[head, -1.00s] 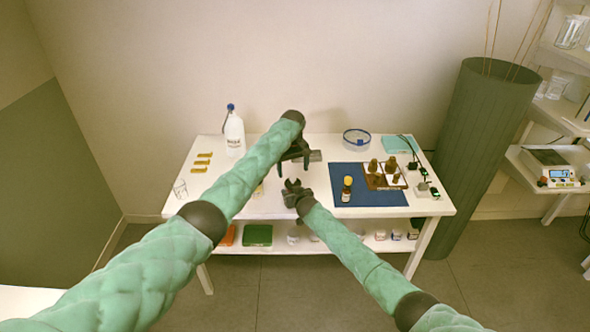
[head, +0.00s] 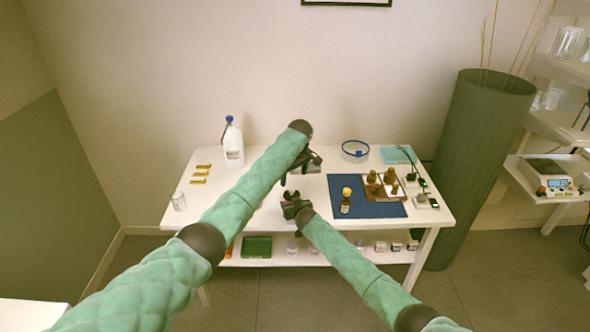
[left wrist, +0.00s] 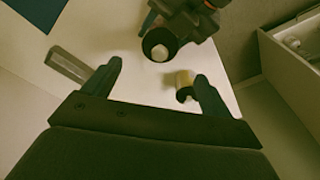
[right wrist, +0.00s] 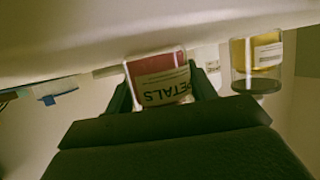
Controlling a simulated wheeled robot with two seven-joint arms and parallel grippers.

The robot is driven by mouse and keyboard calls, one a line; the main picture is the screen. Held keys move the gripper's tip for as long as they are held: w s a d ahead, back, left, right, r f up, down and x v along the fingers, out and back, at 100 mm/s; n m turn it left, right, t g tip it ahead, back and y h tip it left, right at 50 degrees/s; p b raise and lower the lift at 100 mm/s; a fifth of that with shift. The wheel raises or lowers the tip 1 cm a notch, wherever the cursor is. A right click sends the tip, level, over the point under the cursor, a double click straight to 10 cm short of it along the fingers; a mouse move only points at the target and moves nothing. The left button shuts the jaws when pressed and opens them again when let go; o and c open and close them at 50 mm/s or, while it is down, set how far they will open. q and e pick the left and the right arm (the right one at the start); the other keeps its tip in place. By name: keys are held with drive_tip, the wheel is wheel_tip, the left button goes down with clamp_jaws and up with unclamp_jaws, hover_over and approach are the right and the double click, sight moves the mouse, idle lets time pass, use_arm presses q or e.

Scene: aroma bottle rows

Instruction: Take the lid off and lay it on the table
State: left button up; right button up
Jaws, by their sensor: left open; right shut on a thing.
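My right gripper (head: 290,197) is shut on a clear jar of pink contents (right wrist: 158,80), whose label reads PETALS and appears upside down in the right wrist view. In the left wrist view, a dark round top with a pale centre (left wrist: 159,52) shows at my right gripper; it looks like the jar's lid. My left gripper (head: 301,171) is open and empty above the table (head: 250,217). In the left wrist view its fingers (left wrist: 160,82) stand apart, with the dark top beyond them. The jar is too small to make out in the head view.
A yellow jar (right wrist: 256,62) stands close beside the held jar. A white bottle (head: 233,150) and a glass (head: 178,201) stand on the left. An amber bottle (head: 345,205) stands on the blue mat (head: 376,210), by a wooden rack (head: 384,190).

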sight(292, 189)
use_arm(q)
drive_tip(key=f, duration=0.5)
drive_tip(key=w+f, duration=0.1)
drive_tip(key=f, duration=0.2)
drive_tip(key=shift+a+f, duration=0.2)
drive_tip(key=shift+a, duration=0.2)
drive_tip(key=shift+c, duration=0.5)
drive_tip(key=c, duration=1.1)
drive_tip(key=shift+r, duration=0.4)
drive_tip(key=shift+r, duration=0.7)
drive_tip(key=shift+r, duration=0.15)
drive_tip(key=shift+r, duration=1.9)
use_arm(e)
drive_tip(key=o, duration=1.5)
drive_tip(key=shift+s, duration=0.1)
